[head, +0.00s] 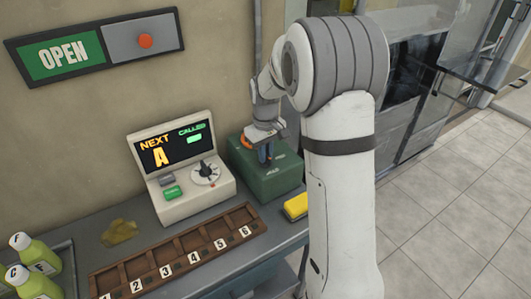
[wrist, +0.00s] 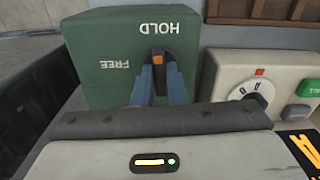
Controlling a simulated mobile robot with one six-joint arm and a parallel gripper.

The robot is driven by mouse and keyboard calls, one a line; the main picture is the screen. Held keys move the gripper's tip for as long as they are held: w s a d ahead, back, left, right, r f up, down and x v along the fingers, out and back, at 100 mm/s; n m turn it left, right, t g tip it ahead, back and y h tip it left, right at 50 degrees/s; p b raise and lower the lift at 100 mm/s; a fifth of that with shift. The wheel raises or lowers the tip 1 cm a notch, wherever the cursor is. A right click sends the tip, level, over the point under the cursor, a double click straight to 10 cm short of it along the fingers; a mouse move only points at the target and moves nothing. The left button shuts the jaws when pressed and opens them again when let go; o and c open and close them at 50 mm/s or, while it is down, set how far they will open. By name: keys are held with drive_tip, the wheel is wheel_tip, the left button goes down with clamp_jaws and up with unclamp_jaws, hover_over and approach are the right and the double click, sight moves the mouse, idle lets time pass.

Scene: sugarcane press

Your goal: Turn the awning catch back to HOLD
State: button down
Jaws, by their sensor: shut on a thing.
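The awning catch (wrist: 159,60) is a dark turning handle with an orange mark, on the top of a green box (wrist: 105,90). The words HOLD and FREE show upside down in the wrist view. HOLD is beyond the handle at the top; FREE is to its left. The handle stands roughly upright in the picture, in line with HOLD rather than FREE. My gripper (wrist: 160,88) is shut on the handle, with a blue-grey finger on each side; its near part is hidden. In the head view my gripper (head: 265,153) reaches down onto the green box (head: 272,182).
The cream display console (head: 182,172) with a dial stands close left of the green box. A numbered wooden rack (head: 180,250), a yellow block (head: 295,206) and green bottles (head: 38,256) are on the counter. The wall with an OPEN sign (head: 64,58) is behind.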

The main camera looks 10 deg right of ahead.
drive_tip(key=shift+m, duration=0.5)
drive_tip(key=c, duration=1.5)
unclamp_jaws()
drive_tip(key=shift+o, duration=0.2)
wheel_tip(320, 180, up, 8)
drive_tip(key=shift+f, duration=0.2)
drive_tip(key=shift+r, duration=0.15)
